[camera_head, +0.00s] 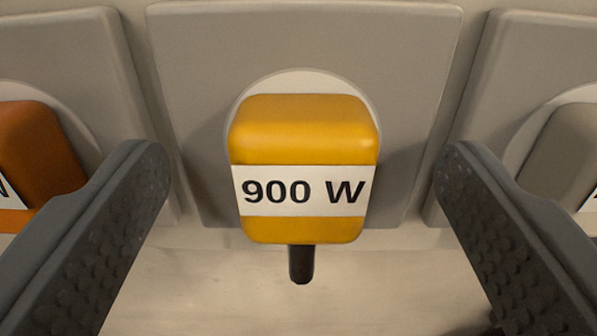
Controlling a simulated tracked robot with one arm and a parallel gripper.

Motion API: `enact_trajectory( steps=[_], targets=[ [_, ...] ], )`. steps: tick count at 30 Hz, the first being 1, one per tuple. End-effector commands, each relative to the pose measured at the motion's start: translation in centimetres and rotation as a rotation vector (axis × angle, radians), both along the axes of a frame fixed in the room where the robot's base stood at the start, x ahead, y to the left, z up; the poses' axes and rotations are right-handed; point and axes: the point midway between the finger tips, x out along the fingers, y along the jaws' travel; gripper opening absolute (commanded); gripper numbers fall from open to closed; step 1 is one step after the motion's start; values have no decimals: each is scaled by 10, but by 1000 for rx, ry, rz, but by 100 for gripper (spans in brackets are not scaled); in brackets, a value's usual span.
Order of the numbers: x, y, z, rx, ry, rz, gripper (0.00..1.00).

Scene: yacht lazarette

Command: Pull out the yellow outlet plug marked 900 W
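The yellow plug (304,128) marked 900 W sits in the round socket of a grey outlet plate (180,60) in the middle of the view. Its white label (302,190) faces me, and a short dark cable stub (301,264) hangs from its underside. My gripper (303,165) is open, with one dark ridged finger on each side of the plug. Clear gaps show between both fingers and the plug, and nothing is held.
An orange plug (42,150) sits in the outlet to the left, partly behind my left finger. A grey plug (570,155) sits in the outlet to the right, cut by the picture edge. A pale surface (230,300) below is clear.

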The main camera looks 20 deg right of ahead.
Motion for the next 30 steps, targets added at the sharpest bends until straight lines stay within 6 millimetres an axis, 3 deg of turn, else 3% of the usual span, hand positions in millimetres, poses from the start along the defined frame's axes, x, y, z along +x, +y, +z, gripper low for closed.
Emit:
enact_trajectory(
  steps=[1, 8, 30],
  targets=[
    [0, 0, 0, 0, 0, 0, 62],
    [0, 0, 0, 0, 0, 0, 0],
    [-18, 5, 2, -2, -4, 0, 0]
  ],
)
